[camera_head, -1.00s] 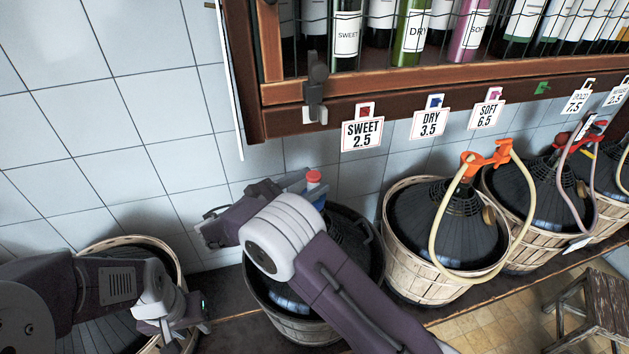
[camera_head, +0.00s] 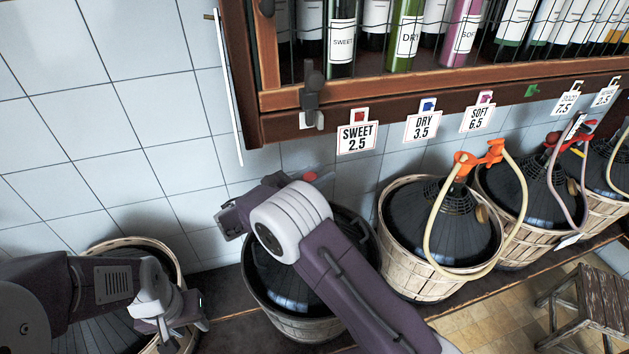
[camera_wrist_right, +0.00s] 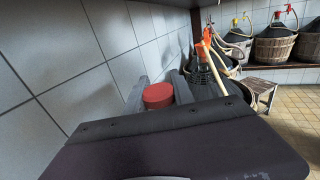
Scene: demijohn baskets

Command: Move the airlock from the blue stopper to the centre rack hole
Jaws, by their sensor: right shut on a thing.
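The airlock shows only as a red cap (camera_head: 310,177) above my right arm, over the demijohn in the dark basket (camera_head: 300,325). In the right wrist view the red cap (camera_wrist_right: 158,96) sits between the two grey fingers of my right gripper (camera_wrist_right: 160,90), which is shut on it. My arm hides the airlock's lower part and the blue stopper, so I cannot tell whether they touch. My left gripper (camera_head: 185,312) hangs at the lower left beside a pale basket (camera_head: 130,240); its finger gap is unclear. I cannot make out the rack or its centre hole.
The tiled wall (camera_head: 100,130) is close behind the right gripper. A wooden bottle cabinet (camera_head: 400,95) with hanging price cards overhangs the back. A basketed demijohn with an orange fitting and pale hose (camera_head: 430,240) stands to the right. A stool (camera_head: 590,305) is at the lower right.

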